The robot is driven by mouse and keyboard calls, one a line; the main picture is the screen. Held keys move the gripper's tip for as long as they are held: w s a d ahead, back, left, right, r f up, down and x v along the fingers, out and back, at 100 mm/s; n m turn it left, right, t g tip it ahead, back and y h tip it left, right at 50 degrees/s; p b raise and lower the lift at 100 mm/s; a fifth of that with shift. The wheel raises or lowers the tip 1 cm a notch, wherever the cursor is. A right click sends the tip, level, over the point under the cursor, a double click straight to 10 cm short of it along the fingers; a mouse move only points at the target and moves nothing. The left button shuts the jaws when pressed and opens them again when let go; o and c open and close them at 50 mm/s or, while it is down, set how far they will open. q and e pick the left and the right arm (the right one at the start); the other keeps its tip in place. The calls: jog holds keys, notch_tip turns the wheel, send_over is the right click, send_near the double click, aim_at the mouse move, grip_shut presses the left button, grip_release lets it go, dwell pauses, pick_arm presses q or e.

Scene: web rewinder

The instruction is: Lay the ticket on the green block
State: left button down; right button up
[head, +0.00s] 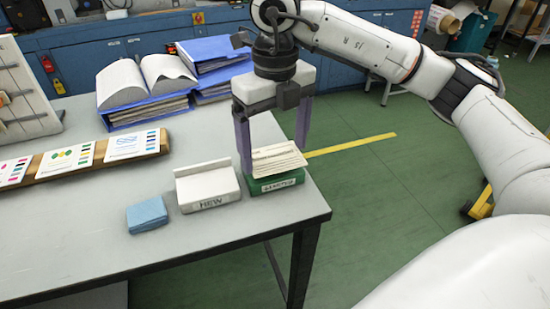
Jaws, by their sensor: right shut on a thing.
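The cream ticket (279,160), with printed lines, is at the green block (276,185) near the table's right corner. My right gripper (274,157) points down from above, with one purple finger on each side of the ticket, and is shut on it. The ticket is over the block's top and looks slightly tilted. I cannot tell whether it touches the block. The block's front carries a pale label too small to read surely. My left gripper is not in view.
Blue binders (146,103) with an open book lie behind. A wooden strip of colour cards (95,158) is at left. The table's front is clear.

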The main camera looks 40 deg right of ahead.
aim_at(276, 159)
jog(key=shift+f, duration=1.55)
jog(key=shift+f, duration=0.1)
jog(key=shift+f, duration=0.15)
jog(key=o, duration=1.5)
jog(key=shift+o, duration=0.2)
jog(key=shift+s, duration=0.1)
